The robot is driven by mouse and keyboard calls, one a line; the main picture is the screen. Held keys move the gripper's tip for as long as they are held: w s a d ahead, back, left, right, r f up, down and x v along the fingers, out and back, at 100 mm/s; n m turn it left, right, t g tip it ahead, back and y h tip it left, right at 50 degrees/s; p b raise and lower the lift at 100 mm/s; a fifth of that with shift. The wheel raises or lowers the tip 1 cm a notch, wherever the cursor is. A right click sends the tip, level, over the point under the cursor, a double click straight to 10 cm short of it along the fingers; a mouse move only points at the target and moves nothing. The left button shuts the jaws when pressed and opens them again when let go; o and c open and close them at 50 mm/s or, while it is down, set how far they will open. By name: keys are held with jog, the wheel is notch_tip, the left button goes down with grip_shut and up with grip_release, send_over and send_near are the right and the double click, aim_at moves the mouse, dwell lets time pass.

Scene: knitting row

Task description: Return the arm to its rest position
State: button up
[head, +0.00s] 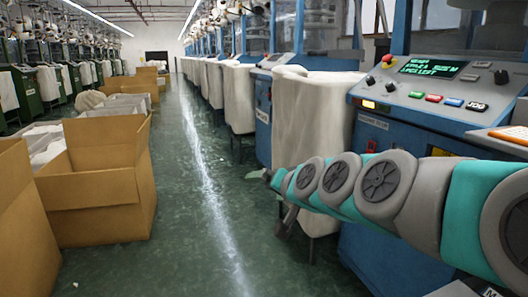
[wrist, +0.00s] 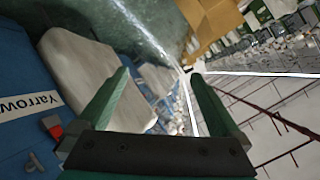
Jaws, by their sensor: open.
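My arm (head: 373,183), grey and teal, reaches in from the right edge of the head view across the front of the nearest blue machine (head: 385,235). It is stretched out towards the aisle, and its far end is small and partly hidden by the arm itself. In the wrist view my gripper (wrist: 160,76) shows two green fingers spread wide apart with nothing between them. The wrist view is tilted, with the ceiling at the lower right. A white cloth bag (wrist: 83,66) on a blue machine shows beyond the left finger.
The machine's control panel (head: 440,90) has a green display and coloured buttons, close above my arm. White cloth bags (head: 312,120) hang along the right row. An open cardboard box (head: 105,190) stands at left. The green aisle floor (head: 205,225) between is clear.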

jog(key=s+d+f+n+g+h+p, duration=0.1)
jog(key=s+d+f+n+g, duration=0.2)
jog(key=s+f, duration=0.5)
jog(key=s+d+f+g+h+p, duration=0.15)
jog(key=s+f+g, duration=0.35)
jog(key=s, duration=0.6)
jog(key=s+d+f+g+h, duration=0.1)
jog(key=s+d, duration=0.3)
jog(key=s, duration=0.5)
jog(key=s+d+f+g+h+p, duration=0.1)
jog(key=s+d+f+g+h, duration=0.1)
jog(key=s, duration=0.7)
jog(key=d+f+g, duration=0.1)
jog(key=d+g, duration=0.1)
jog(key=d, duration=0.1)
jog(key=shift+d, duration=0.25)
jog(key=shift+c, duration=0.2)
